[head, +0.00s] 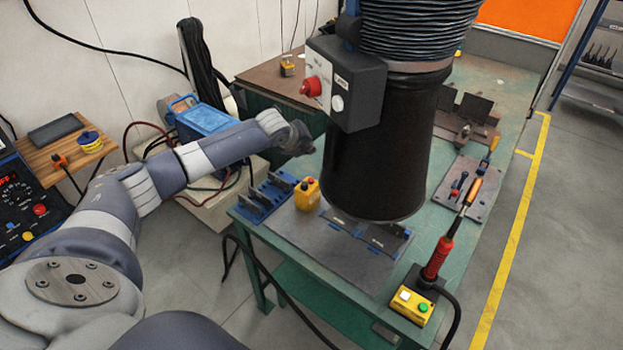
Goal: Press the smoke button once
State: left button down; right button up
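A dark grey control box (345,84) is fixed to the side of the large black extraction hood (377,150). The panel has small labels that I cannot read, so I cannot tell which control is the smoke button. My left gripper (297,139) is left of the hood and below the control box, apart from the panel as far as I can see. Its fingers are dark and small, and I cannot tell whether they are open. My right gripper is not in view.
A blue case (207,122) stands behind my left arm.

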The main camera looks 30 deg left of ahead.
pick_arm(q)
jog(key=b, duration=0.8)
send_over(311, 181)
jog(key=a, duration=0.1)
notch_tip(311, 181, down, 7)
jog(key=shift+w+a+f, duration=0.1)
jog(key=shift+f, duration=0.9)
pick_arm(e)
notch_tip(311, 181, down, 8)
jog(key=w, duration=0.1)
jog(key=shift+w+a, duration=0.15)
pick_arm(q)
jog(key=shift+f, duration=0.1)
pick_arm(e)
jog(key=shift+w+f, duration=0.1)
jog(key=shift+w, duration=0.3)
